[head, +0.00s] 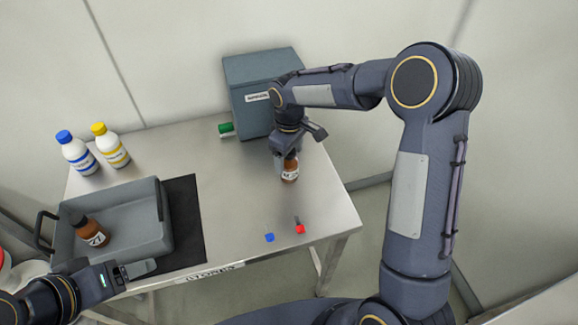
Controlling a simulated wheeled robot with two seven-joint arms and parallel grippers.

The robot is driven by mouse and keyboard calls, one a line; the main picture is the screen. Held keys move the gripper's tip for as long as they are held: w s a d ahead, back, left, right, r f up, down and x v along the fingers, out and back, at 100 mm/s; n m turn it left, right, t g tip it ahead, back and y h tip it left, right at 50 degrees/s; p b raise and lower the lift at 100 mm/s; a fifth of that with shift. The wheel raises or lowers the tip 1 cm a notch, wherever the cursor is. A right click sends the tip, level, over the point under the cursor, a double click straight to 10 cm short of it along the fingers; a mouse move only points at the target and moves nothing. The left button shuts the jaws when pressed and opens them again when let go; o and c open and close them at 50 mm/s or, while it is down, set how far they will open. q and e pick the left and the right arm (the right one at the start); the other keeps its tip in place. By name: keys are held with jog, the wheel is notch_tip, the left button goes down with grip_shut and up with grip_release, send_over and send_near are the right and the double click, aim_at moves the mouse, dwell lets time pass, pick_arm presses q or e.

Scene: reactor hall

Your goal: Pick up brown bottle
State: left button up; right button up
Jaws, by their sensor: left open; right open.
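A brown bottle (289,172) with a white label stands upright on the metal table, toward its right side. My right gripper (291,152) is open right above it, pointing down, with its fingers around or beside the bottle's top, which is hidden; I cannot tell whether they touch it. A second brown bottle (93,233) with a black cap leans tilted inside the grey tray (155,244). My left gripper (137,268) is open and empty near the tray's front edge.
White bottles with a blue cap (77,155) and a yellow cap (111,147) stand at the back left. A grey box (256,82) stands behind the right gripper, with a green cylinder (226,128) beside it. Small blue (269,237) and red (300,229) pieces lie at the front right. The table's middle is clear.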

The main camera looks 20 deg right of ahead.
jog(key=shift+f, duration=0.2)
jog(key=c, duration=1.4)
jog(key=shift+c, duration=0.2)
jog(key=shift+r, duration=0.2)
